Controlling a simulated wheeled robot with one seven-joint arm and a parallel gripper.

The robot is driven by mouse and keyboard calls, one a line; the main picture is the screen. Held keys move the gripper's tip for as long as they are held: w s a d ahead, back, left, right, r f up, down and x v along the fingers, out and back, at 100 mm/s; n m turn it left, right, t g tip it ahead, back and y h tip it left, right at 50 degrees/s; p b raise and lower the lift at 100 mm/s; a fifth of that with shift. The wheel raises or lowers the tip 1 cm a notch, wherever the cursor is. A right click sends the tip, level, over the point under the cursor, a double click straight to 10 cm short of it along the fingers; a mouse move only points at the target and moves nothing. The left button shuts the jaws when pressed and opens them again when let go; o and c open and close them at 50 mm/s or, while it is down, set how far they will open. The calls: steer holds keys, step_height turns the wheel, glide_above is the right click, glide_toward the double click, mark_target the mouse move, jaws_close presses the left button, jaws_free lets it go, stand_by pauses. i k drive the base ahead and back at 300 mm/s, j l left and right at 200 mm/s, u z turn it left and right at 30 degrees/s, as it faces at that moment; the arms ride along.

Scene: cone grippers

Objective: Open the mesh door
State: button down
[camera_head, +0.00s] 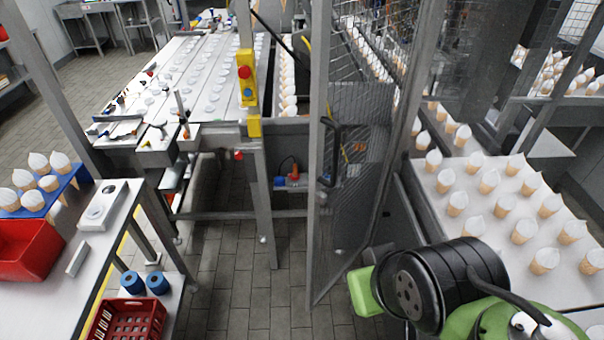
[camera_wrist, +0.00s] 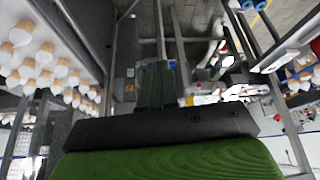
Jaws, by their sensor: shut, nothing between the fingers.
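The mesh door (camera_head: 363,150) is a tall grey metal frame with dark wire mesh, in the middle of the head view. It stands ajar, its free edge swung toward me, with a gap between it and the grey post on its left. A dark handle (camera_head: 330,152) is on the free-edge side. My gripper (camera_wrist: 160,82) shows in the wrist view beyond its dark palm; its fingers are together and empty. In the head view my green and black arm is at the lower right, right of the door's lower part; the fingertips cannot be made out there.
A yellow box with a red button (camera_head: 245,78) is on the left post. A conveyor with white-topped cones (camera_head: 525,230) lies on the right, close to my arm. A white table (camera_head: 95,235) with a red bin (camera_head: 28,250) stands at left. Tiled floor (camera_head: 235,285) is clear before the gap.

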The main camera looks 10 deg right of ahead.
mark_target(322, 20)
steer(key=i+j+u, duration=0.25)
steer(key=u, duration=0.15)
steer(key=i+j+u, duration=0.1)
steer(key=i+u, duration=0.75)
steer(key=k, duration=0.05)
